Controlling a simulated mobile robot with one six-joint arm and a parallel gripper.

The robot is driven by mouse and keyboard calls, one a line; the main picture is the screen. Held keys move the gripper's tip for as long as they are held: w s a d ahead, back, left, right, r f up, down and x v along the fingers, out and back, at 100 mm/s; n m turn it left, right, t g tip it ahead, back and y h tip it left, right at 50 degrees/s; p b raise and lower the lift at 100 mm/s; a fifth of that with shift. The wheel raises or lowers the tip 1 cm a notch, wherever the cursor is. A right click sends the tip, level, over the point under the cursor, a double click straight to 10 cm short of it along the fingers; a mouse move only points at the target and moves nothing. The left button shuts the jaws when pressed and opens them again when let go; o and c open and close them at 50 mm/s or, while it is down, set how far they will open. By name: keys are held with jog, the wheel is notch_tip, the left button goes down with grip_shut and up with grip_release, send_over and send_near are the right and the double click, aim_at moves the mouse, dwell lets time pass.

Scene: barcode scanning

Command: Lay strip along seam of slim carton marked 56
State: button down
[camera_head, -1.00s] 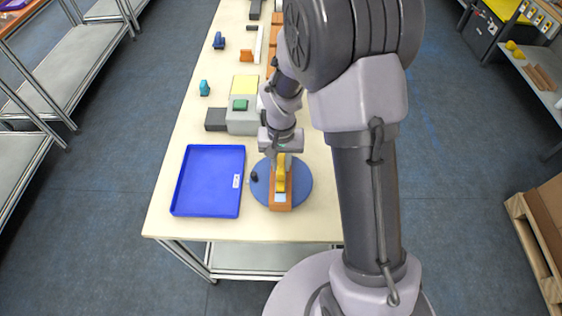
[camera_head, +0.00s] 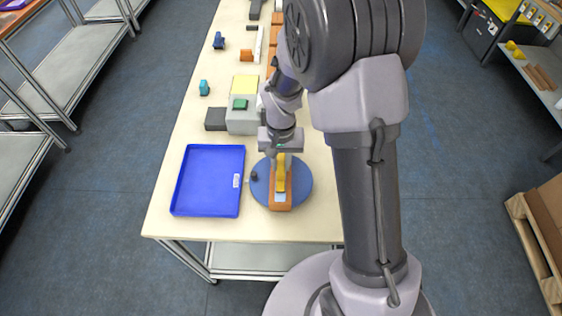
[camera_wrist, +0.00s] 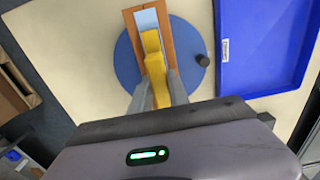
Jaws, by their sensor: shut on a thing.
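An orange slim carton (camera_head: 289,203) lies on a blue round turntable (camera_head: 302,185) near the table's front edge; it also shows in the wrist view (camera_wrist: 130,27). A pale patch (camera_wrist: 146,18) shows on its top face at the near end; I cannot tell whether it is strip or label. My gripper (camera_wrist: 160,88) is shut on a yellow tool (camera_wrist: 153,55), which also shows in the head view (camera_head: 281,176). The tool lies over the middle of the carton's top; contact is unclear. The number and the seam cannot be made out.
A blue tray (camera_head: 208,181) stands left of the turntable. A dark knob (camera_wrist: 202,60) sits at the turntable's rim.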

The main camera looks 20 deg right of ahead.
aim_at(281, 162)
notch_tip(281, 162, up, 7)
jog(key=p, duration=0.5)
jog(key=shift+r, duration=0.1)
dwell(0.3)
